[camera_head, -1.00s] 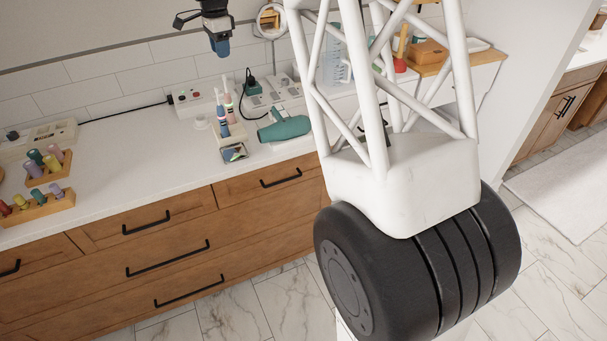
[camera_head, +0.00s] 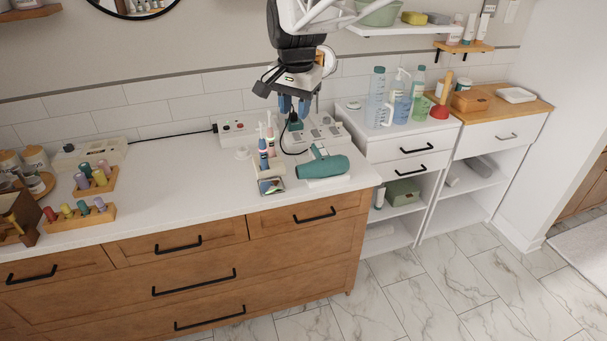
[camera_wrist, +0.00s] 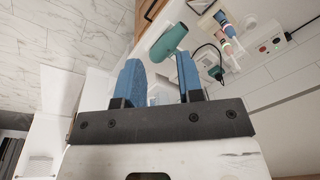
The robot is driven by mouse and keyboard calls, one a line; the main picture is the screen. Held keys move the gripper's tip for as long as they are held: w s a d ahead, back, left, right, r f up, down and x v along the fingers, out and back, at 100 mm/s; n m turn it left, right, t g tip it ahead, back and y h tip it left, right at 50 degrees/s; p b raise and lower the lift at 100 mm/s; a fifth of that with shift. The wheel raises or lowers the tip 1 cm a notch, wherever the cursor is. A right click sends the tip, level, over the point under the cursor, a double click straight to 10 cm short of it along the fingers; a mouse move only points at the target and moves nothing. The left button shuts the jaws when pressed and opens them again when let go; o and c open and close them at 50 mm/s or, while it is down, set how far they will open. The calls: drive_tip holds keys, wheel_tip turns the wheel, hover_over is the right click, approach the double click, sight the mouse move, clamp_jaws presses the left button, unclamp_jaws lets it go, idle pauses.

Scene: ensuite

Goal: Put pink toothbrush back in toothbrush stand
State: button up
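A small light-coloured stand (camera_head: 257,172) is on the counter, to the left of and below my gripper in the head view. Two slim upright toothbrushes (camera_head: 270,140) with blue and pinkish parts show at the stand. They also show at the top right of the wrist view (camera_wrist: 229,45). I cannot tell for sure which is the pink one or how each is seated.
A teal hair dryer (camera_head: 325,167) lies right of the stand. Bottles (camera_head: 376,95) stand further right.

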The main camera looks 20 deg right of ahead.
drive_tip(key=s+f+n, duration=0.4)
drive_tip(key=s, duration=1)
drive_tip(key=s+f+n+t, duration=0.1)
drive_tip(key=s+f+n, duration=0.3)
drive_tip(key=s, duration=0.9)
drive_tip(key=shift+s+f, duration=0.25)
drive_tip(key=shift+s, duration=0.15)
